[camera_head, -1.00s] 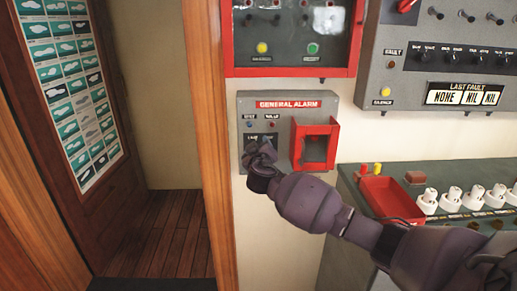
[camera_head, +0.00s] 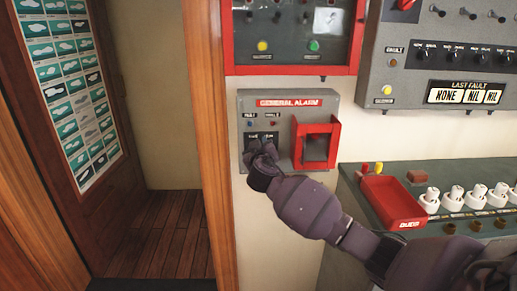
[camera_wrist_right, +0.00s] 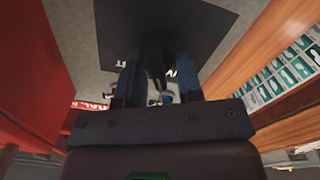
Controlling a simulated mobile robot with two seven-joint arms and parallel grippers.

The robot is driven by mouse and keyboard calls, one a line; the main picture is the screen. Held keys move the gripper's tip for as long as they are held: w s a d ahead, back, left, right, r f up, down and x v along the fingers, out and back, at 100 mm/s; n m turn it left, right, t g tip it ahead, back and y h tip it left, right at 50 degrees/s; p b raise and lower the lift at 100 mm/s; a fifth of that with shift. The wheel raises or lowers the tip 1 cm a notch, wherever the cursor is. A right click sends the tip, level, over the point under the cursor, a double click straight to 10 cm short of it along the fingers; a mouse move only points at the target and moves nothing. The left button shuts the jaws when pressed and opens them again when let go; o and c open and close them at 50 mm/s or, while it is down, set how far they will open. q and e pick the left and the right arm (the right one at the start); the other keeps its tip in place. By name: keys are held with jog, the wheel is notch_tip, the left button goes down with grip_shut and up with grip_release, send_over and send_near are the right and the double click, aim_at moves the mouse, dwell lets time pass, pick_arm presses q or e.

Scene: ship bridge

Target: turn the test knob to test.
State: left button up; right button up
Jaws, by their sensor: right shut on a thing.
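The grey general alarm panel (camera_head: 285,103) is on the wall in the middle of the head view. My right gripper (camera_head: 262,150) is at the panel's lower left and covers most of the knob there. In the right wrist view, the two fingers of my right gripper (camera_wrist_right: 155,82) are on either side of a dark knob (camera_wrist_right: 153,55) on a black plate (camera_wrist_right: 205,25), shut on it. The knob's exact pointing direction is hard to read. My left gripper is in neither view.
A red open-fronted box (camera_head: 316,145) sticks out from the panel just right of my gripper. A red-framed panel (camera_head: 292,71) is above. A red tray (camera_head: 388,205) and several white sockets lie on the console at right. A wooden door post (camera_head: 212,130) is at left.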

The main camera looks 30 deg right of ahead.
jog(key=m, duration=0.1)
jog(key=m+b, duration=0.1)
jog(key=shift+s+d+f+m, duration=0.1)
jog(key=shift+f+m, duration=0.15)
jog(key=shift+m, duration=0.95)
jog(key=m, duration=0.1)
jog(key=m+b, duration=0.1)
jog(key=shift+s+d+r+m, duration=0.1)
jog(key=shift+d+r+m, duration=0.1)
jog(key=shift+m, duration=0.2)
jog(key=shift+s+d+m, duration=0.1)
jog(key=shift+d+m, duration=0.05)
jog(key=shift+m, duration=1.1)
jog(key=shift+s+d+m, duration=0.1)
jog(key=shift+d+m, duration=0.05)
jog(key=shift+m, duration=1.1)
jog(key=o, duration=0.9)
jog(key=shift+o, duration=0.2)
jog(key=shift+s, duration=0.1)
